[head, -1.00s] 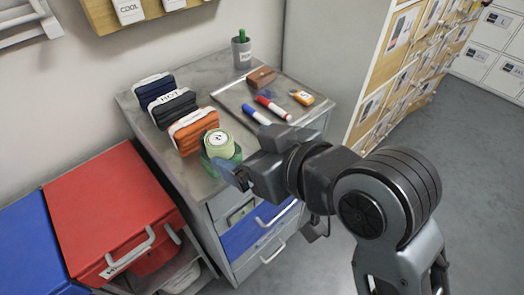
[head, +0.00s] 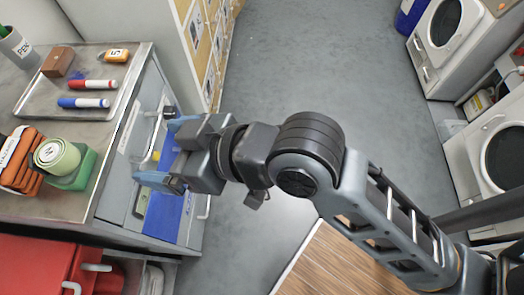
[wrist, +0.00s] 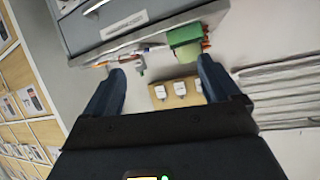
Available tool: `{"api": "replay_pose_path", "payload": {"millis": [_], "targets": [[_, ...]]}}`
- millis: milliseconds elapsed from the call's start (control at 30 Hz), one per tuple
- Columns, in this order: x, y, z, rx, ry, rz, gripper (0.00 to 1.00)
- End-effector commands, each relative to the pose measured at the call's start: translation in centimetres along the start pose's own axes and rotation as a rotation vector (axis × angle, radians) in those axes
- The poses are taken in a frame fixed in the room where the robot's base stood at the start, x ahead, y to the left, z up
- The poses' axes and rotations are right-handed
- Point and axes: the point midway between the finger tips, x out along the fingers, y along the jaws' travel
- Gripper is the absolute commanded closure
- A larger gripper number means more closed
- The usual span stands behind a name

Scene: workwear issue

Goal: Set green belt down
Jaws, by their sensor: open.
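The green belt (head: 57,155), a pale green roll, rests on a darker green block (head: 75,172) at the right edge of the grey cabinet top (head: 100,140). My gripper (head: 162,152) is open and empty. It is to the right of the belt and apart from it, off the cabinet's front side.
Orange folded belts (head: 18,160) lie left of the green one. A tray (head: 30,105) holds a red marker (head: 90,84), a blue marker (head: 83,102) and an orange item (head: 113,55). A red bin (head: 45,262) stands in front; open floor (head: 280,80) lies to the right.

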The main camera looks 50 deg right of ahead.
Motion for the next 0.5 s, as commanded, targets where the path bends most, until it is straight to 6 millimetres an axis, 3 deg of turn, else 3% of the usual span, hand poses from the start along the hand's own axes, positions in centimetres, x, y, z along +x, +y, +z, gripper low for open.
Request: {"api": "replay_pose_path", "payload": {"millis": [33,200,500], "targets": [[-1.1,0.5,1.9,0.026,0.000,0.033,0.10],[-5.1,2.3,6.1,0.078,0.041,0.143,0.10],[-14.7,4.1,11.4,0.079,0.108,0.300,0.10]]}}
